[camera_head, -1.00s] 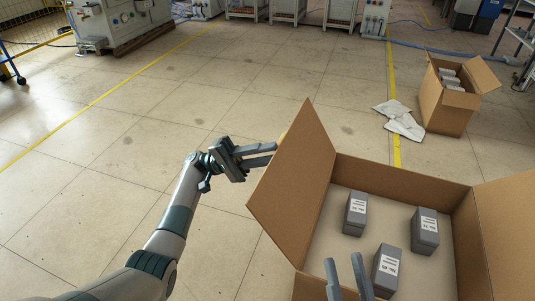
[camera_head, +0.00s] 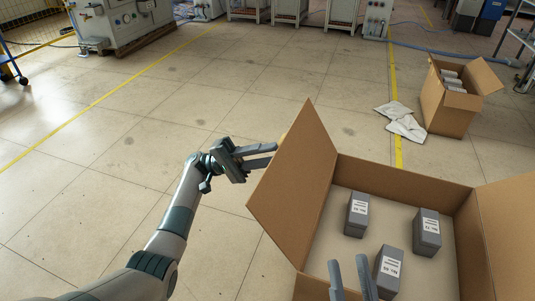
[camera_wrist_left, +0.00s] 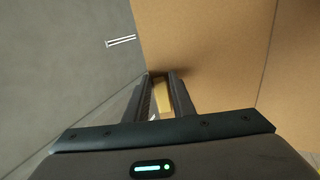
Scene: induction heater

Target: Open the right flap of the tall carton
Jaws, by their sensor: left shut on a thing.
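The tall carton (camera_head: 405,179) stands open at the lower right in the head view. One flap (camera_head: 300,165) stands up on its left side, and another flap (camera_head: 512,225) spreads out on its right side. My left gripper (camera_head: 274,153) is at the outer edge of the left-side flap, its fingertips partly hidden behind it. In the left wrist view, its fingers (camera_wrist_left: 161,95) are closed on a thin tan piece, seemingly the flap's edge, with a cardboard panel (camera_wrist_left: 205,45) just beyond. My right gripper (camera_head: 348,262) shows its fingers apart and empty over the carton's near side.
Grey labelled blocks (camera_head: 357,215) stand apart inside the carton. A smaller open carton (camera_head: 445,112) with grey items is at the back right, beside white crumpled sheets (camera_head: 400,120). Machines (camera_head: 120,22) line the far side. The floor (camera_head: 150,120) on the left is clear.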

